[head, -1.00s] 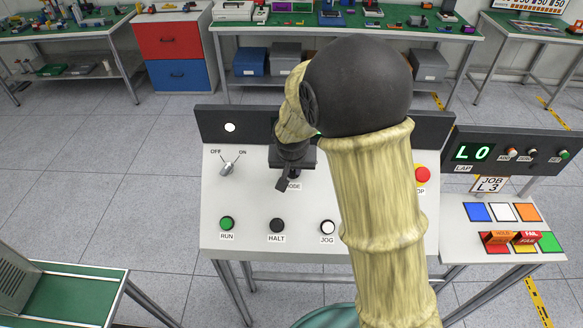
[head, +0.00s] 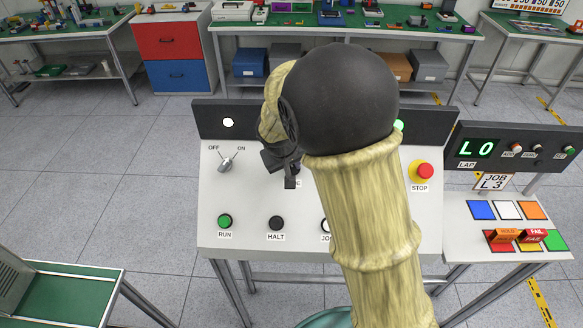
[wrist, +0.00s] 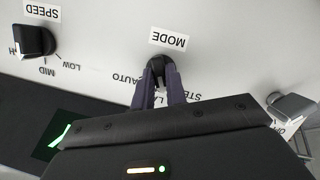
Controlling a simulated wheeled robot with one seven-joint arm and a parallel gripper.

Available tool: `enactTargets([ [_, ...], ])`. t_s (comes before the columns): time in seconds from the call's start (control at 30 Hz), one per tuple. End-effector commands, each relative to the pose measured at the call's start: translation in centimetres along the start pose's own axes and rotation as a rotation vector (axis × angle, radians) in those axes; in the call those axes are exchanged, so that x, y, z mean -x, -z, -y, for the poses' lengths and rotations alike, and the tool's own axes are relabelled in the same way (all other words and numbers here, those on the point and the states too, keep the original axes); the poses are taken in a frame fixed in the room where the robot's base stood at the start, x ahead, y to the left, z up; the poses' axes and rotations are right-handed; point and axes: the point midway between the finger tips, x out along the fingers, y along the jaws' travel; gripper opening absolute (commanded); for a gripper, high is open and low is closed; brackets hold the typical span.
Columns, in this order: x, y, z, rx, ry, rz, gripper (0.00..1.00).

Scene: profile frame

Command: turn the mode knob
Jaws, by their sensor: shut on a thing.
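The black mode knob (wrist: 157,66) sits on the pale panel just below the upside-down MODE label (wrist: 169,39) in the wrist view. The two dark fingers of my gripper (wrist: 158,80) are on either side of it and shut on it. Position words AUTO and parts of others show around it, partly covered by the fingers. Where the knob points I cannot tell. In the head view my gripper (head: 288,178) is at the panel, and the knob and most of its label are hidden behind it and my arm.
The OFF/ON switch (head: 227,164) is left of my gripper. RUN (head: 224,221), HALT (head: 276,223) and STOP (head: 424,171) buttons are on the same panel (head: 250,190). The SPEED knob (wrist: 32,40) shows in the wrist view. A side panel with a display (head: 474,149) stands right.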

Motion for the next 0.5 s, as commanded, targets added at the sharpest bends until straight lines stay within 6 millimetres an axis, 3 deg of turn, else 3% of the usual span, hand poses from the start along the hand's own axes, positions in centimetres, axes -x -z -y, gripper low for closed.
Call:
enactTargets([
  [0.5,-0.18,-0.11,0.36,0.402,-0.127,-0.001,0.00],
])
